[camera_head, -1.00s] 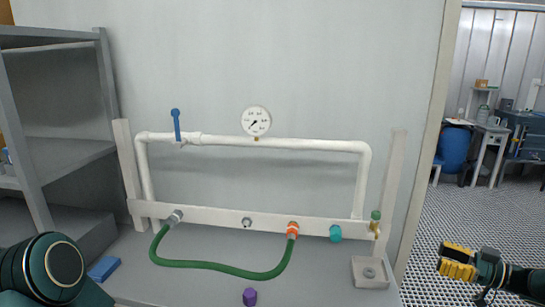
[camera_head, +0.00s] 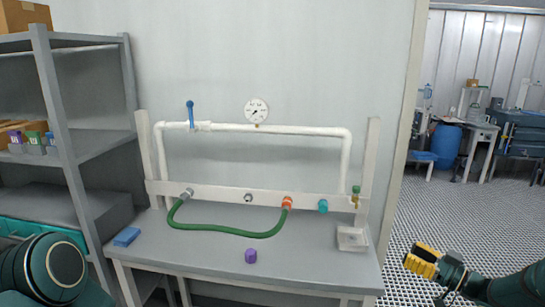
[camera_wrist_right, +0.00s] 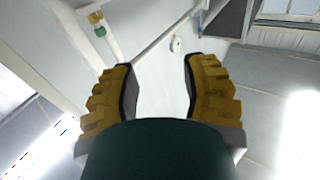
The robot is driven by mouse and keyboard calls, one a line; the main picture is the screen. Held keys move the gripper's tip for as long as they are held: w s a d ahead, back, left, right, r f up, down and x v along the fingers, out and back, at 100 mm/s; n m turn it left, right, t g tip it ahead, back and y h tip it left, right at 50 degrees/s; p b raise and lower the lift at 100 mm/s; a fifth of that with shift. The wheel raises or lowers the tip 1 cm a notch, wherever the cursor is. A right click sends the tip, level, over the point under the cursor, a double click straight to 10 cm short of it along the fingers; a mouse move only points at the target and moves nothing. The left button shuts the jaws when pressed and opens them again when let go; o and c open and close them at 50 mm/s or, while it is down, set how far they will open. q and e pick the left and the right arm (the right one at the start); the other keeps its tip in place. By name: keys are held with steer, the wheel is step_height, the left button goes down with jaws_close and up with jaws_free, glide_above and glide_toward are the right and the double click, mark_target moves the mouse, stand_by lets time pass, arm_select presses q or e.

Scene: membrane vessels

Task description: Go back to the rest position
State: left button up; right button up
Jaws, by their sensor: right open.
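My right gripper (camera_head: 422,261) is at the lower right in the head view, held in the air to the right of the grey table (camera_head: 200,257). Its yellow-padded fingers are apart and empty, as the right wrist view (camera_wrist_right: 160,90) also shows. My left arm shows only as dark green links at the lower left; its gripper is out of frame. A white pipe rig (camera_head: 270,128) stands on the table with a gauge (camera_head: 256,111) and a blue-handled valve (camera_head: 190,113). A green hose (camera_head: 225,232) joins a grey fitting (camera_head: 187,193) to an orange fitting (camera_head: 287,202).
A purple cap (camera_head: 251,256) and a blue block (camera_head: 127,237) lie on the table. A teal cap (camera_head: 323,206) is on the rig's rail. A square tray (camera_head: 352,240) sits at the table's right. Grey shelving (camera_head: 62,130) stands at left. The floor (camera_head: 440,205) at right is open.

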steer(key=a+f+m+g+h, duration=0.2)
steer(key=a+f+m+h, duration=0.55)
steer(key=a+f, duration=0.95)
steer(key=s+a+f+g, duration=0.3)
steer(key=s+a, duration=0.2)
steer(key=s, duration=0.3)
steer(key=s+a+f+g, duration=0.4)
steer(key=s+a, duration=0.1)
steer(key=s, duration=0.3)
steer(key=s+a+f+m+g, duration=0.1)
steer(key=s+a+f+g, duration=0.2)
steer(key=s, duration=0.6)
steer(key=shift+a+f+g+h, duration=0.35)
steer(key=shift+a+g, duration=0.25)
steer(key=shift+a, duration=0.3)
